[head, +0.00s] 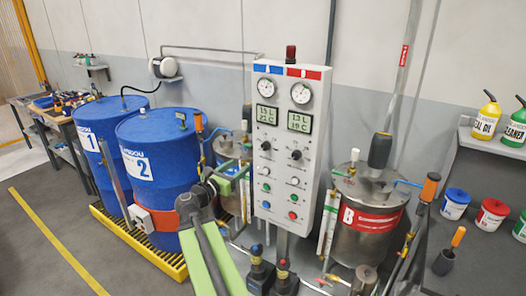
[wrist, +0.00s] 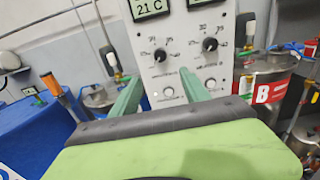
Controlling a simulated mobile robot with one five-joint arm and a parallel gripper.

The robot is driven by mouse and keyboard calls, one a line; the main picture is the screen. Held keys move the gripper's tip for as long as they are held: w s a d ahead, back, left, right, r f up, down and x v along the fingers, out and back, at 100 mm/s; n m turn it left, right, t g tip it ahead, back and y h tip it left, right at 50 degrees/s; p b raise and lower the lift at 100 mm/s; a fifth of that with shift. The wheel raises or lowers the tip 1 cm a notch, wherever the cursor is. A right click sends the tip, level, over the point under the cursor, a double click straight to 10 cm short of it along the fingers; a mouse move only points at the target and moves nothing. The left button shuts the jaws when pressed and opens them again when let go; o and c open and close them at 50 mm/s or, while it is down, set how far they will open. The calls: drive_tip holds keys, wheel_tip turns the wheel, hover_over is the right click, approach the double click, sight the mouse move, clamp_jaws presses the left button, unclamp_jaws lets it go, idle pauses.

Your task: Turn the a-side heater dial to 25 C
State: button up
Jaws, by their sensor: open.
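The white control panel (head: 290,140) stands upright at the centre of the head view, with a blue-marked left column and a red-marked right column. The blue-side dial (head: 266,146) is a black knob below a display (head: 267,116) that seems to read 1.5 L and 21 C. It also shows in the wrist view (wrist: 160,55); its exact setting is too small to tell. The red-side dial (head: 296,154) sits to its right, also in the wrist view (wrist: 210,44). My gripper (wrist: 162,80) is open and empty, its green fingers pointing at the panel below the dials.
Round buttons (head: 265,187) sit below the dials. A steel tank marked B (head: 368,238) stands right of the panel. Blue drums (head: 158,165) stand on a yellow grate at left. Open floor lies at front left.

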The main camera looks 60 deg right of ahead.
sight(264, 147)
drive_tip(key=d, duration=1.7)
drive_tip(key=shift+c, duration=0.4)
clamp_jaws()
